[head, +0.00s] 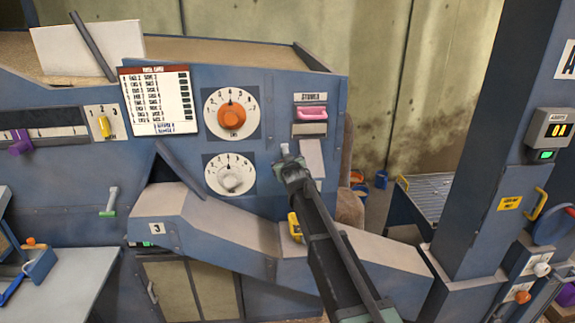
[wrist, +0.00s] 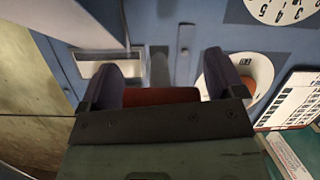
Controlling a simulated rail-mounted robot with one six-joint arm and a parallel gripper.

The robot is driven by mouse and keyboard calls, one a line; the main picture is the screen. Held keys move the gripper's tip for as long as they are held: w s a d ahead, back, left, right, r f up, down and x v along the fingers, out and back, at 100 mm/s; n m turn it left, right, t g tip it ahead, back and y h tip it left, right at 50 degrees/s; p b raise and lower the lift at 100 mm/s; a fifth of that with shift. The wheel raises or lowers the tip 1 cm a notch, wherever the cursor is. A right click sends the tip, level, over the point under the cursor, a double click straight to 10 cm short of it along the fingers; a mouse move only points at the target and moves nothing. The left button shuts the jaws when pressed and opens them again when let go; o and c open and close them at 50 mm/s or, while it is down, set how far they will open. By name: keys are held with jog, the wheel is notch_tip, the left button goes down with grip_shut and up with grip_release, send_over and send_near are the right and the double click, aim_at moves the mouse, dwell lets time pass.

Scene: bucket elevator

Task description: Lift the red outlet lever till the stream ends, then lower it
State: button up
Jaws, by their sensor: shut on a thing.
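A red bar (wrist: 160,96), which I take to be the red outlet lever, lies between the two dark finger pads of my gripper (wrist: 170,88) in the wrist view. The pads hold it at both ends. In the head view my gripper (head: 288,162) is in front of the blue machine panel, right of the lower white dial, and hides the lever. A small pale post (head: 285,149) shows just above the gripper there. No stream of material shows in either view.
A pink handle (head: 312,114) sits up and right of my gripper. An orange-knobbed dial (head: 231,115) and a white-knobbed dial (head: 231,177) are on its left. A grey chute (head: 215,235) with a yellow handle (head: 295,226) runs below my arm. A blue column (head: 485,150) stands right.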

jog(key=shift+w, duration=0.15)
jog(key=o, duration=1)
jog(key=shift+w, duration=0.1)
jog(key=shift+w+d+f, duration=0.1)
jog(key=shift+f, duration=0.05)
jog(key=p+v, duration=0.2)
jog(key=v, duration=0.9)
jog(key=shift+p, duration=0.3)
